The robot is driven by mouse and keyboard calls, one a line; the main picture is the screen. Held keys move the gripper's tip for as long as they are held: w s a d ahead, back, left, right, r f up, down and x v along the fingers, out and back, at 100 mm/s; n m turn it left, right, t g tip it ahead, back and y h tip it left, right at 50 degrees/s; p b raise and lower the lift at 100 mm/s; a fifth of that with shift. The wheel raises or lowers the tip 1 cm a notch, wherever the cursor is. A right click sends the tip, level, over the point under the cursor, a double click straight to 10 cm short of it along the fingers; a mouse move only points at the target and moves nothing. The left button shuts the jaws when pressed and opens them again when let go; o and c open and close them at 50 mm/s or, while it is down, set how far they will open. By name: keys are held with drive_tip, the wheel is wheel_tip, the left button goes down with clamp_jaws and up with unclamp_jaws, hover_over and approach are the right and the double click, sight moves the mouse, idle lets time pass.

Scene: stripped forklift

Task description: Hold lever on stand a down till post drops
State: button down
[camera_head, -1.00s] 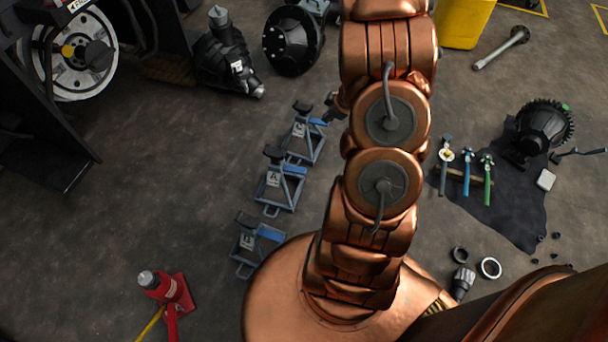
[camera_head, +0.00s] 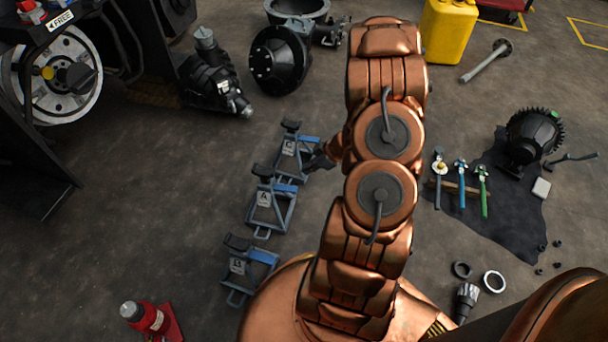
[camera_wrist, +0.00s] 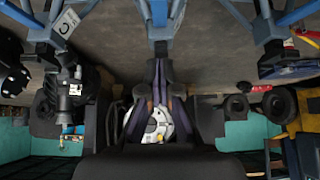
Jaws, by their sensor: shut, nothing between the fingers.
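Three blue stands with black-topped posts stand in a row in the head view. The middle one's plate appears to read A, so I take it as stand a (camera_head: 264,198); its blue lever (camera_head: 286,188) points right. The top stand (camera_head: 291,150) also has a blue lever (camera_head: 309,139). My gripper (camera_head: 318,160) is small and dark, beside the top stand and above and right of stand a's lever. In the wrist view my gripper (camera_wrist: 158,82) is shut and empty. A blue bar (camera_wrist: 158,14) lies just beyond its tips; I cannot tell which stand it belongs to or whether they touch.
The bottom stand (camera_head: 248,270) is nearest my base. A red jack (camera_head: 150,318) is at lower left. A black motor (camera_head: 214,85) and black hub (camera_head: 279,60) lie beyond. A dark mat (camera_head: 500,200) with tools is at right. Floor left of the stands is clear.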

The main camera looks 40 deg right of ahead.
drive_tip(key=b, duration=0.4)
hover_over(289, 188)
drive_tip(key=s, duration=0.2)
drive_tip(key=f, duration=0.7)
drive_tip(key=shift+w+d+f, duration=0.2)
drive_tip(key=shift+w+d, duration=0.05)
drive_tip(key=shift+d, duration=0.15)
drive_tip(key=shift+s+d+f+b, duration=0.1)
drive_tip(key=shift+f+b, duration=0.1)
drive_tip(key=shift+f, duration=0.35)
drive_tip(key=shift+s+d+f+b, duration=0.1)
drive_tip(key=shift+f+b, duration=0.05)
drive_tip(key=shift+f, duration=0.35)
drive_tip(key=shift+f+b, duration=0.35)
drive_tip(key=shift+f, duration=0.4)
